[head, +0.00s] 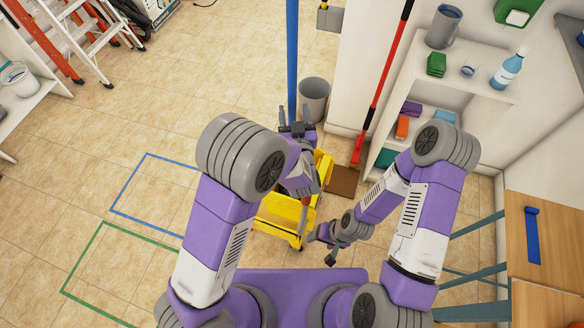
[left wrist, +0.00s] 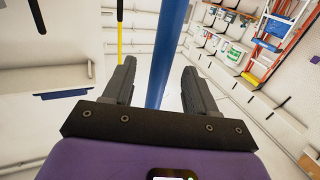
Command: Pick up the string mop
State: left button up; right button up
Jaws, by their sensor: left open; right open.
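The string mop's blue handle (head: 292,60) stands nearly upright, rising out of the top of the head view. Its lower part and the mop's strings are hidden behind my left arm and gripper. My left gripper (head: 297,129) is open at the handle. In the left wrist view the blue handle (left wrist: 168,50) shows between the two spread fingers, with a gap on either side. The yellow wringer bucket (head: 283,212) is below my left gripper, partly covered by my arm. My right gripper (head: 321,247) is open and empty, low and just right of the bucket.
A grey bin (head: 314,97) stands behind the bucket. A red-handled broom (head: 382,85) leans by the white shelf (head: 467,75) on the right. Blue (head: 147,154) and green (head: 102,224) floor outlines lie left on clear tiles. A wooden table (head: 545,240) is at right, ladders (head: 100,50) upper left.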

aim_at(293, 108)
pick_arm(q)
jog(key=w, duration=0.3)
jog(key=shift+w+a, duration=0.25)
jog(key=shift+w, duration=0.1)
grip_shut()
